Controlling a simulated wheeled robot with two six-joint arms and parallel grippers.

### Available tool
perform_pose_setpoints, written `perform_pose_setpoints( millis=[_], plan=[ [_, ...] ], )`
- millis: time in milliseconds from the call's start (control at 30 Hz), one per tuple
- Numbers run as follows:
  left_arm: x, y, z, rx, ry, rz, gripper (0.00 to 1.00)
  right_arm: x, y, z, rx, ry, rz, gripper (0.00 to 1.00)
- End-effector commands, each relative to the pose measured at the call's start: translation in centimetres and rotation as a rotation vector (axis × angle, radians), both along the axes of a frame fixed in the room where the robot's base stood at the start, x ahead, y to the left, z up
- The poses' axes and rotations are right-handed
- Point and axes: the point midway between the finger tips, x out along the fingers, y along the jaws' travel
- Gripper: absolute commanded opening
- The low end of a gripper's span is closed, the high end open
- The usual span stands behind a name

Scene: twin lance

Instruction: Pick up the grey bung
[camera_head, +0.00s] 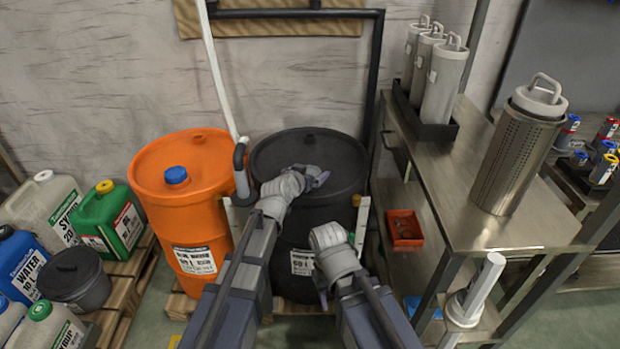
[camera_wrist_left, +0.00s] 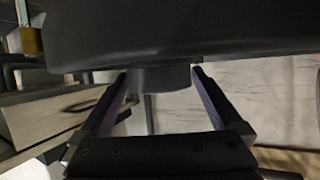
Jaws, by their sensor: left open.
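The grey bung (camera_wrist_left: 160,79) shows in the left wrist view as a short dark cylinder standing out from the black drum top (camera_wrist_left: 240,30). In the head view, my left gripper (camera_head: 314,180) is over the top of the black drum (camera_head: 325,150) and hides the bung there. My left gripper is open. In the left wrist view its two fingers (camera_wrist_left: 160,76) lie on either side of the bung, with a gap visible on each side. My right gripper (camera_head: 323,297) hangs low in front of the black drum, mostly hidden behind its own wrist.
An orange drum (camera_head: 180,160) with a blue cap stands left of the black drum. A white tube (camera_head: 215,70) rises between them. A steel bench (camera_head: 480,190) with grey canisters is at the right. Jerrycans (camera_head: 110,218) and a black bucket (camera_head: 75,280) stand at the left.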

Motion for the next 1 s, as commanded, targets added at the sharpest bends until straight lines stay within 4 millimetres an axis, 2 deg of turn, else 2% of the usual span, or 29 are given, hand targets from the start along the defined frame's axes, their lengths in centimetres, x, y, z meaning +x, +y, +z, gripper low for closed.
perform_pose_setpoints(
  millis=[67,700,1000],
  plan=[
    [-0.04,0.01,0.04,0.0,0.0,0.0,0.97,0.0,0.0,0.03,0.0,0.0,0.0,0.5],
    [-0.04,0.01,0.04,0.0,0.0,0.0,0.26,0.0,0.0,0.03,0.0,0.0,0.0,0.5],
    [-0.04,0.02,0.28,0.0,0.0,0.0,0.26,-0.01,0.0,0.27,0.0,0.0,0.0,0.5]
  ],
)
